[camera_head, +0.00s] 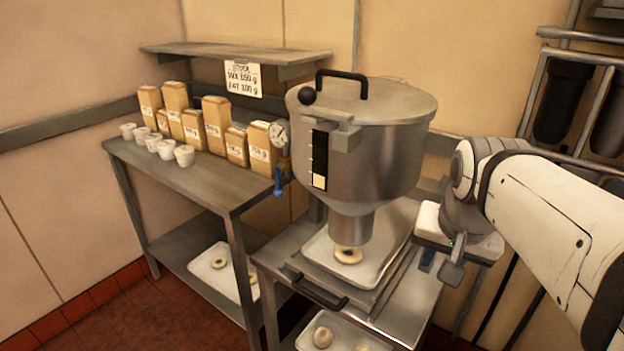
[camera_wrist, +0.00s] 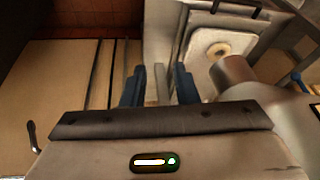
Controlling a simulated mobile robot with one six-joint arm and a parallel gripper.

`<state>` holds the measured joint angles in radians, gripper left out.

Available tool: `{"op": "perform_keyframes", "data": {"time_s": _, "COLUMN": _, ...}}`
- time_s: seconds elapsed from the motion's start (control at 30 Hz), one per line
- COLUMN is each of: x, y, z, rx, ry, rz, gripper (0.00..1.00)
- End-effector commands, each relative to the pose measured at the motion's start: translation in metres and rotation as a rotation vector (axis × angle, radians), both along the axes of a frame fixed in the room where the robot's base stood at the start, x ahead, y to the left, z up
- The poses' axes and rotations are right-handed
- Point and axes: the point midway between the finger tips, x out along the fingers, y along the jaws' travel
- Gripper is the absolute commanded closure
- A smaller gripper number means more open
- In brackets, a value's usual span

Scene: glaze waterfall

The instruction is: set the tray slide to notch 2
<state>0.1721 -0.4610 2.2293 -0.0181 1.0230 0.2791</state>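The tray slide is a steel bed with a black front handle (camera_head: 319,290) under the hopper's spout. A white tray (camera_head: 375,275) rests on it, with one ring-shaped doughnut (camera_head: 348,255) beneath the spout. The tray also shows in the wrist view (camera_wrist: 190,60). I cannot make out any notch marks. My gripper (camera_head: 437,264) is to the right of the tray and slide, apart from the handle. In the wrist view its two blue fingers (camera_wrist: 160,86) are spread with nothing visible between them.
The large steel hopper (camera_head: 380,165) with a lid and a level window stands above the tray. A table (camera_head: 190,170) at left holds paper bags (camera_head: 216,125) and several white cups (camera_head: 166,149). A lower shelf carries another tray (camera_head: 365,340). Racks stand at right.

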Motion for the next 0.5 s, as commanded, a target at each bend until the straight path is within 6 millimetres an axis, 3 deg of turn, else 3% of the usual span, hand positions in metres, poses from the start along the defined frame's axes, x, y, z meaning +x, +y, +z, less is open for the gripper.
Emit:
{"op": "perform_keyframes", "data": {"time_s": 0.1, "x": -0.013, "y": 0.025, "z": -0.045, "rx": -0.018, "ry": 0.071, "rz": 0.179, "gripper": 0.64}}
{"op": "perform_keyframes", "data": {"time_s": 0.23, "x": -0.024, "y": 0.047, "z": -0.084, "rx": -0.046, "ry": 0.135, "rz": 0.371, "gripper": 0.64}}
{"op": "perform_keyframes", "data": {"time_s": 0.33, "x": -0.018, "y": 0.059, "z": -0.100, "rx": -0.075, "ry": 0.167, "rz": 0.502, "gripper": 0.64}}
{"op": "perform_keyframes", "data": {"time_s": 0.5, "x": 0.008, "y": 0.073, "z": -0.108, "rx": -0.120, "ry": 0.193, "rz": 0.638, "gripper": 0.64}}
